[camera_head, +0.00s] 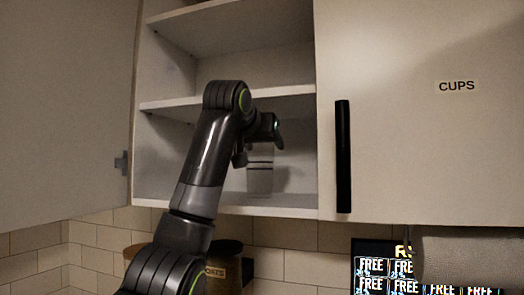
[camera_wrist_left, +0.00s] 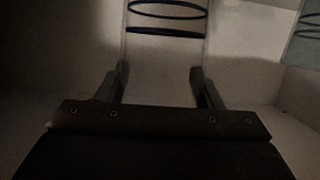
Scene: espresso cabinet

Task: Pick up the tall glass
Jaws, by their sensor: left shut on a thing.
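The tall glass (camera_head: 260,176) is clear with dark bands and stands upright at the bottom shelf of the open cabinet, in the head view. In the left wrist view the glass (camera_wrist_left: 166,50) fills the space between the fingers, its dark bands near the top of the picture. My left gripper (camera_wrist_left: 160,78) is shut on the glass, one finger on each side. In the head view my left gripper (camera_head: 262,143) is at the upper part of the glass, partly hidden by my own arm. I cannot tell whether the base touches the shelf. My right gripper is not in view.
The middle shelf (camera_head: 285,92) is close above my gripper. The left door (camera_head: 65,110) stands open; the right door (camera_head: 425,120), labelled CUPS, is shut, with a black handle (camera_head: 343,156). Canisters (camera_head: 226,262) stand below the cabinet. The bottom shelf (camera_head: 290,202) is clear right of the glass.

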